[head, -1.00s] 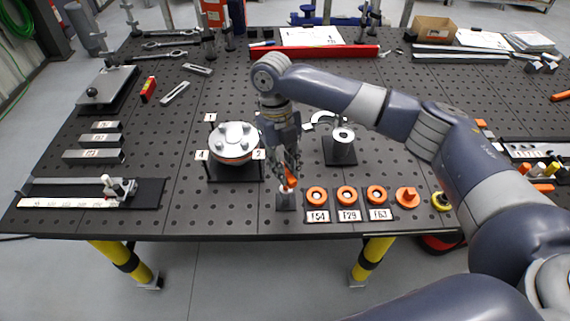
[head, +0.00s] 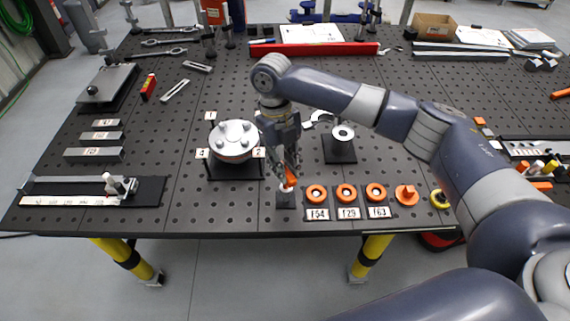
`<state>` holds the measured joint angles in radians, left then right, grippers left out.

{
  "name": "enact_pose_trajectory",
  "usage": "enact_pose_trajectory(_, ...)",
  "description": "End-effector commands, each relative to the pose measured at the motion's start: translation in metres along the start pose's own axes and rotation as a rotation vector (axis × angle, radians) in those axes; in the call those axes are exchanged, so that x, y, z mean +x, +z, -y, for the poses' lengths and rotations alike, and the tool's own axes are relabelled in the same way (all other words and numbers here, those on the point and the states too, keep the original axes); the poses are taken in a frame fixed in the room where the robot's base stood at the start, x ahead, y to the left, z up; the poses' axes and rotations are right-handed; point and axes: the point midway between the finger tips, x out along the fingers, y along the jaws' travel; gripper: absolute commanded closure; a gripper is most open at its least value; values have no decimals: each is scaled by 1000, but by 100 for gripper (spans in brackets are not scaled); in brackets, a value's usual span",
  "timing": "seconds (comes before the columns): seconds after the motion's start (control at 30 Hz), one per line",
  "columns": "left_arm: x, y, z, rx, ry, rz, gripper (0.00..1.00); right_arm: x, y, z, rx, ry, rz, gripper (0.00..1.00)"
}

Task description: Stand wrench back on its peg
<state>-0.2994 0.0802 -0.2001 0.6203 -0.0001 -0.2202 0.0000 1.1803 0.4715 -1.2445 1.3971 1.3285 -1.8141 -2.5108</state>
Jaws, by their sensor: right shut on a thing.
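My right gripper (head: 288,178) points down near the front edge of the table. It is shut on a small orange and pale thing (head: 290,179), which I take to be the wrench; the fingers hide most of it. Directly below is a small dark block (head: 286,199), likely the peg's base. The peg itself cannot be made out, and I cannot tell whether the held thing touches the block. My left gripper is out of view.
Right of the block are orange rings (head: 316,193) with number labels. A bolted round flange (head: 234,140) on a dark stand is close on the left. A dark stand with a metal ring (head: 342,134) is behind right.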

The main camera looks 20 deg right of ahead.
Motion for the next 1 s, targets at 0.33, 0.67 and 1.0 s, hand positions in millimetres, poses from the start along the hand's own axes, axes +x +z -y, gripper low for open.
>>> enact_pose_trajectory(0.33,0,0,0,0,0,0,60,0,0,0,0,0,1,100)
enact_pose_trajectory(0.67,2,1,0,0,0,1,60,5,1,0,0,0,1,100)
enact_pose_trajectory(1.0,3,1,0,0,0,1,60,12,3,0,-1,0,0,100)
